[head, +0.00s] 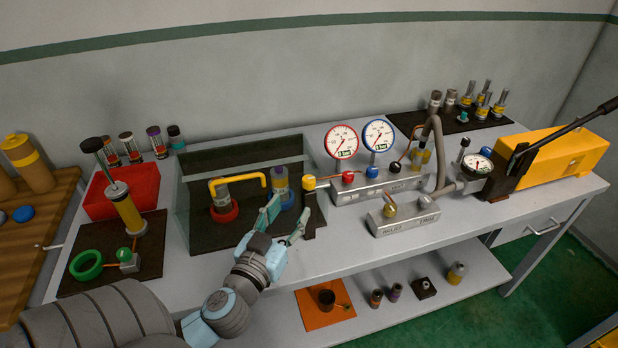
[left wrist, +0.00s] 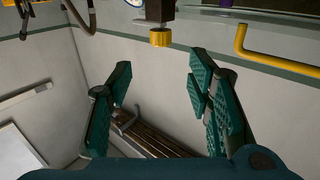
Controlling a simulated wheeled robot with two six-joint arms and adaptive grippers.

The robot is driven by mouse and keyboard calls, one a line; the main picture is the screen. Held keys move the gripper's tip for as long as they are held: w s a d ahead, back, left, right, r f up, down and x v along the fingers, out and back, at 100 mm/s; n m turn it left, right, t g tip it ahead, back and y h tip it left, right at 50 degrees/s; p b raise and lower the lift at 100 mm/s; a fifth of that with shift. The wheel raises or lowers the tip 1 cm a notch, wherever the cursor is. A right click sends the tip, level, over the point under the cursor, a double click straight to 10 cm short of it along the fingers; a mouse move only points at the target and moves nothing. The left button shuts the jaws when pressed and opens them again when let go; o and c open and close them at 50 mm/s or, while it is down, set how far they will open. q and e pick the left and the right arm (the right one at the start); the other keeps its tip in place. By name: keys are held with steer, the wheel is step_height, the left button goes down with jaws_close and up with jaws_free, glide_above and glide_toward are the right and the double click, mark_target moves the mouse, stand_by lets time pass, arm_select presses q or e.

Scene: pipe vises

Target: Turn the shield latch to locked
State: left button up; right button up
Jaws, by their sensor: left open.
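The shield latch is a dark upright post with a yellow knob (head: 309,183) at the right front corner of the clear shield; the knob shows in the left wrist view (left wrist: 160,38) at top centre. The handle also shows at upper right in the left wrist view (left wrist: 243,42). My left gripper (head: 286,219) is open and empty, in front of and below the knob, apart from it. My right gripper is out of view.
A grey manifold (head: 375,190) with red and blue gauges stands right of the latch, with a relief block (head: 403,216) in front. A hand pump (head: 560,155) is at far right. A red bin (head: 122,190) and green ring (head: 86,265) are at left.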

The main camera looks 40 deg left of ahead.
mark_target(306, 184)
arm_select(q)
steer(key=p+x, duration=0.2)
steer(key=x, duration=1)
steer(key=shift+s, duration=0.1)
steer(key=shift+c, duration=0.6)
jaws_close()
